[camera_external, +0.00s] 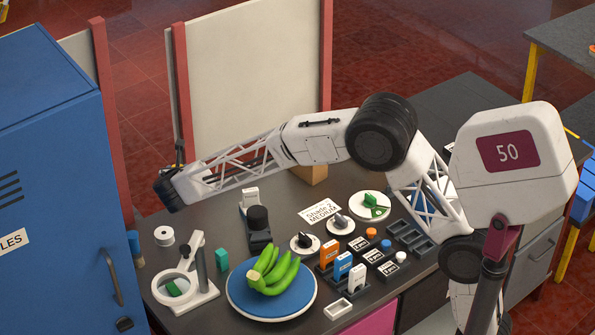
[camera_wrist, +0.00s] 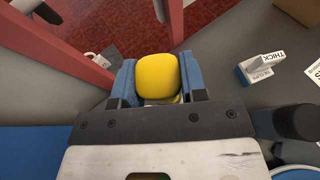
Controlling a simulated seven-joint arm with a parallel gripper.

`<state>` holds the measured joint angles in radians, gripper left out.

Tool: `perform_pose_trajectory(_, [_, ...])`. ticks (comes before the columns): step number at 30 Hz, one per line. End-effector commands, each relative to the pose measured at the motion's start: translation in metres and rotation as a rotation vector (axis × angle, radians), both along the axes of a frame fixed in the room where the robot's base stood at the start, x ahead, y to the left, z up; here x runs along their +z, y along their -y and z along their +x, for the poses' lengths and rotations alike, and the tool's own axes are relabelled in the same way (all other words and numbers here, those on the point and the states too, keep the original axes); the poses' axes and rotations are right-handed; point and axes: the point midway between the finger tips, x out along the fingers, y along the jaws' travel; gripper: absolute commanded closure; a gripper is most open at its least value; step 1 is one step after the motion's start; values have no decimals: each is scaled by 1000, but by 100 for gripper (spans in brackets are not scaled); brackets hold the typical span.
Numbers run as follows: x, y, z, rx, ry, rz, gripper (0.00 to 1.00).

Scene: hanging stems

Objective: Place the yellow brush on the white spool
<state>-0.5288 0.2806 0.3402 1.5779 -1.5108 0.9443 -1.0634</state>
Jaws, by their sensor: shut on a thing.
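The yellow brush (camera_wrist: 158,72) shows in the wrist view as a rounded yellow block between the two blue fingers of my gripper (camera_wrist: 158,84). My gripper is shut on it and holds it above the dark table. The rest of the brush is hidden behind the gripper body. The white spool (camera_external: 164,236) sits on the table's left part in the external view, near the blue cabinet. The end of my arm is above and behind the spool in that picture. The fingers and brush cannot be made out there. I cannot pick out the spool in the wrist view.
The tall blue cabinet (camera_external: 55,170) borders the left side. A white magnifier stand (camera_external: 197,297) and a blue plate (camera_external: 240,300) with green bananas (camera_external: 274,273) stand in front. A black-and-white stand (camera_external: 257,225) is right of the spool. Red-posted panels (camera_external: 250,65) rise behind.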

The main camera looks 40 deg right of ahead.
Motion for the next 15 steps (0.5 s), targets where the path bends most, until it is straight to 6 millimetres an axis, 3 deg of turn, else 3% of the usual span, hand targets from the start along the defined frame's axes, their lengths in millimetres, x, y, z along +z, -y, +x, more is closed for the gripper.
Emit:
perform_pose_trajectory(9, [3,-51,13,-186,1,0,85])
perform_pose_trajectory(15, [2,-66,14,-241,2,0,85])
